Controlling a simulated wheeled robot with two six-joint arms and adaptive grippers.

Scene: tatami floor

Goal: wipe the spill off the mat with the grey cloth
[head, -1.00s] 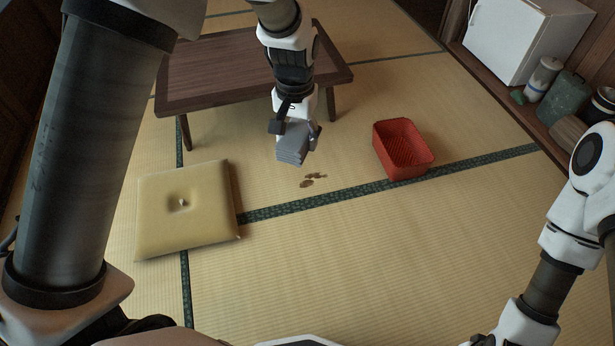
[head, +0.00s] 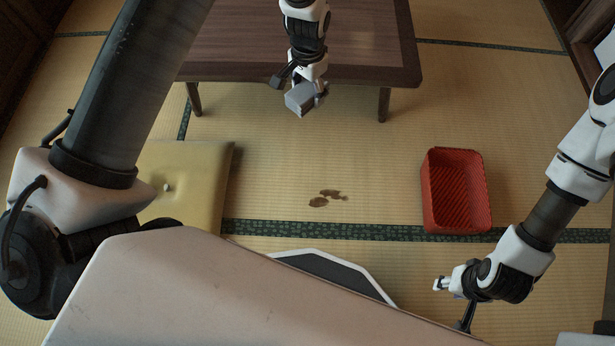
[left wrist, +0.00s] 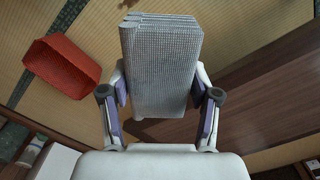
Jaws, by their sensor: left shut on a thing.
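The brown spill (head: 327,198) lies on the tatami mat (head: 290,175) as a few dark blotches. My left gripper (head: 303,94) is shut on the folded grey cloth (head: 297,101). The gripper holds it above the mat, beyond the spill and near the table's front edge. In the left wrist view the cloth (left wrist: 162,65) sits between both fingers, its folded layers showing at the top. My right gripper (head: 453,305) is at the lower right, fingers apart, empty.
A red basket (head: 457,228) stands on the mat right of the spill. A yellow cushion (head: 200,185) lies at left, partly behind my arm. A low dark wooden table (head: 370,50) is at the back. The mat between cushion and basket is clear apart from the spill.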

